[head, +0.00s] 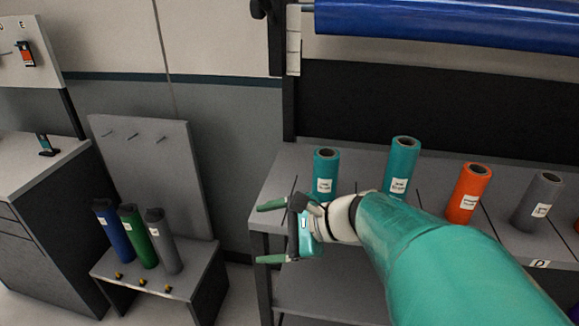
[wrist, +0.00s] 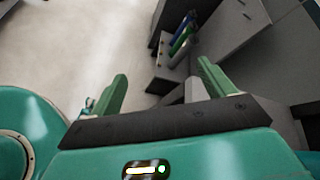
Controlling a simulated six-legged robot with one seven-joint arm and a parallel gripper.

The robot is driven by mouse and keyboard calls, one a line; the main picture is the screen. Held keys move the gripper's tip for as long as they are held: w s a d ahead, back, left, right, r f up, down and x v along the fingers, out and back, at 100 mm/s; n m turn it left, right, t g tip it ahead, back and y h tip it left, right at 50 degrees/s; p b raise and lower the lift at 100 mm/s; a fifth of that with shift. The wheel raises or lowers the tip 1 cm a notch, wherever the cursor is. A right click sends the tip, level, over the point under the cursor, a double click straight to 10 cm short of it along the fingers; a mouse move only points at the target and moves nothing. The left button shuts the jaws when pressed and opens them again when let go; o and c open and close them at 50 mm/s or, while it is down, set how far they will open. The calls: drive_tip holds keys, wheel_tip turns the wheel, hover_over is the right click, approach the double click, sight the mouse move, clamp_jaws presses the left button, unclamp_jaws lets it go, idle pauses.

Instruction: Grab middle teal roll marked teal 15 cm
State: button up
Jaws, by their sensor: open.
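Two teal rolls stand upright on the grey bench (head: 361,165) in the head view. The shorter teal roll (head: 326,168) is at the left end of the bench. The taller teal roll (head: 402,160) is to its right, its lower part partly hidden by my arm. Both have white labels whose print is too small to read. My gripper (head: 262,232) is open and empty, in front of the bench's left end and pointing left, away from the rolls. In the wrist view the gripper (wrist: 162,72) shows spread green fingers with nothing between them.
An orange roll (head: 469,192) and a grey roll (head: 537,201) stand farther right on the bench. A large blue roll (head: 450,17) hangs above. At left, blue, green and grey rolls stand on a low stand (head: 192,285), beside a cabinet (head: 45,200).

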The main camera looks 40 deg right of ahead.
drive_tip(key=d+r+m+t+h, duration=0.25)
drive_tip(key=d+m+t, duration=0.35)
drive_tip(key=d, duration=0.4)
drive_tip(key=m+t+h, duration=0.2)
drive_tip(key=m+h, duration=0.5)
drive_tip(key=m, duration=0.2)
approach(335, 170)
drive_tip(key=w, duration=0.1)
drive_tip(key=shift+y, duration=0.35)
drive_tip(key=w, duration=0.5)
drive_tip(key=w+d, duration=0.1)
drive_tip(key=w, duration=0.1)
drive_tip(key=shift+w+d+r, duration=0.1)
drive_tip(key=shift+w+r, duration=0.1)
drive_tip(key=shift+w, duration=0.15)
drive_tip(key=shift+w+d+f, duration=0.1)
drive_tip(key=shift+w+d, duration=0.05)
drive_tip(key=shift+w, duration=1.4)
drive_tip(key=shift+w+d+f, duration=0.15)
drive_tip(key=shift+w+d, duration=0.05)
drive_tip(key=shift+w, duration=1.3)
drive_tip(key=c, duration=1.2)
